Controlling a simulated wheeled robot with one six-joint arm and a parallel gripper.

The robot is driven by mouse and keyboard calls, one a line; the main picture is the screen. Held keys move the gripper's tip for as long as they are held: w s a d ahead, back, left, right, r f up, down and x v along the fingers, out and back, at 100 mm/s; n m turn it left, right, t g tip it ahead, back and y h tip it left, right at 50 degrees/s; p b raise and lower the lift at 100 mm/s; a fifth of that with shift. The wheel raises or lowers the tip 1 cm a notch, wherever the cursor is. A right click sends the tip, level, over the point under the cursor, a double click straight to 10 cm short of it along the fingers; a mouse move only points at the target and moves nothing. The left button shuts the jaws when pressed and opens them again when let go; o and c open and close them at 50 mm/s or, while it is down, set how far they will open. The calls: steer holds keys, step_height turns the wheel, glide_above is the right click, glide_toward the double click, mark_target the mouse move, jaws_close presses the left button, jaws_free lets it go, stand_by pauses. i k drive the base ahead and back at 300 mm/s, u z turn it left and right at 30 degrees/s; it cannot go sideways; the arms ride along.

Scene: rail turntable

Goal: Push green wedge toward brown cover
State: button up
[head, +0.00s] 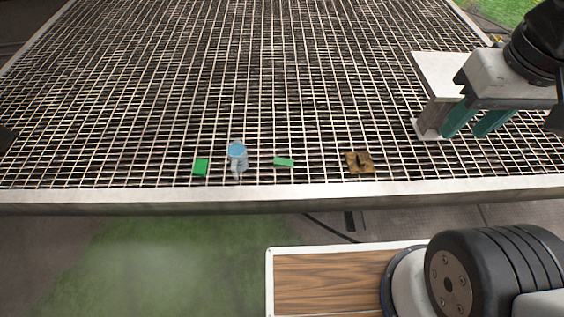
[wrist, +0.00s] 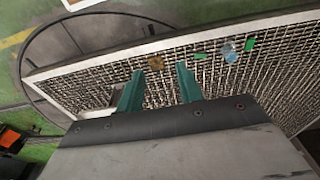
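Two small green pieces lie on the metal grating. One (head: 284,161) is paler, flat and wedge-like, between a blue-topped jar and the brown cover; the other (head: 201,166) is brighter, left of the jar. I cannot tell for sure which is the wedge. The brown cover (head: 359,162), a flat square plate with a raised middle, lies to their right. My gripper (head: 475,121) is at the right, apart from all of these, its teal fingers spread and empty. In the wrist view the cover (wrist: 155,62) shows beyond the fingertips, with the paler green piece (wrist: 201,56) to its right.
The blue-topped clear jar (head: 237,158) stands between the green pieces. A pale-topped stand (head: 440,75) is close beside my gripper's left. The grating's pale front rim (head: 200,195) runs just in front of the pieces. The grating behind them is clear.

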mark_target(278, 162)
steer(key=u, duration=0.55)
steer(key=k, duration=0.65)
steer(key=u, duration=1.1)
steer(key=i, duration=0.7)
steer(key=u, duration=0.5)
steer(key=i, duration=0.7)
steer(key=z, duration=0.55)
steer(key=i, duration=0.65)
steer(key=z, duration=0.95)
steer(key=i, duration=0.25)
steer(key=z, duration=0.2)
